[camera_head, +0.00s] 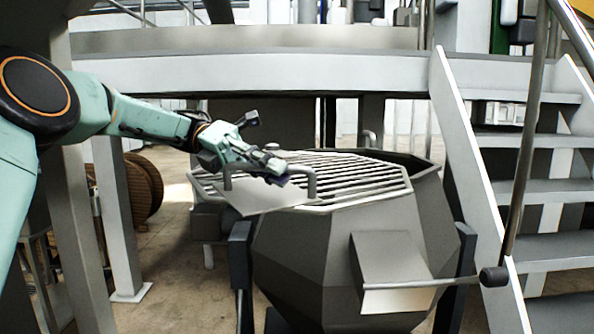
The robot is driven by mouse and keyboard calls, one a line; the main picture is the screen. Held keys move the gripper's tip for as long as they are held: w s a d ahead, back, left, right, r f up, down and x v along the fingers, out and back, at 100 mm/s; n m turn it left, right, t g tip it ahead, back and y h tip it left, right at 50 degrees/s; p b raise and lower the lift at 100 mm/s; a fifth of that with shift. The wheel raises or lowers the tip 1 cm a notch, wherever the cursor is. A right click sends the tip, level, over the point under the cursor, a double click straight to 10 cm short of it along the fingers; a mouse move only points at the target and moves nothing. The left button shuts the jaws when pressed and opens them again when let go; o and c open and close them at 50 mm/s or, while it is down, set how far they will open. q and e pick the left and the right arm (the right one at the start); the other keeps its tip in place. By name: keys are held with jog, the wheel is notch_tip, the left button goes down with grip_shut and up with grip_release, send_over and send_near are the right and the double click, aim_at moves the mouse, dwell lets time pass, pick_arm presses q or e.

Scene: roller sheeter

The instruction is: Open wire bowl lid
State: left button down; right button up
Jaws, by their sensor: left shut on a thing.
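The wire lid (365,188) is a pale grate of parallel bars with a plain plate at its front left. It lies over most of the top of a large grey faceted bowl (300,254). A dark strip of the bowl's inside shows along the back right rim. A light tubular handle (312,184) stands up at the lid's front. My left gripper (276,172) reaches in from the left over the lid and is shut on the handle; its fingers hide the handle's middle. Whether the lid is slightly raised is hard to tell. My right gripper is not in view.
A grey box-like spout (395,262) and a bar with a dark knob (493,277) stick out from the bowl's front right. Metal stairs (540,190) rise close on the right. A platform beam (300,74) crosses behind. Cable reels (140,188) stand at the left.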

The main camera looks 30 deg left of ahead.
aim_at(248, 196)
pick_arm(q)
jog(key=shift+s+a+r+m+g, duration=0.15)
jog(key=shift+s+a+m+g, duration=0.25)
jog(key=shift+a, duration=0.45)
jog(key=shift+s+a+r+m+g, duration=0.1)
jog(key=shift+s+a+r+m, duration=0.1)
jog(key=shift+s+a, duration=0.45)
jog(key=shift+w+a, duration=0.15)
jog(key=c, duration=1.7)
grip_release()
jog(key=o, duration=0.3)
jog(key=shift+f, duration=0.2)
jog(key=shift+o, duration=0.2)
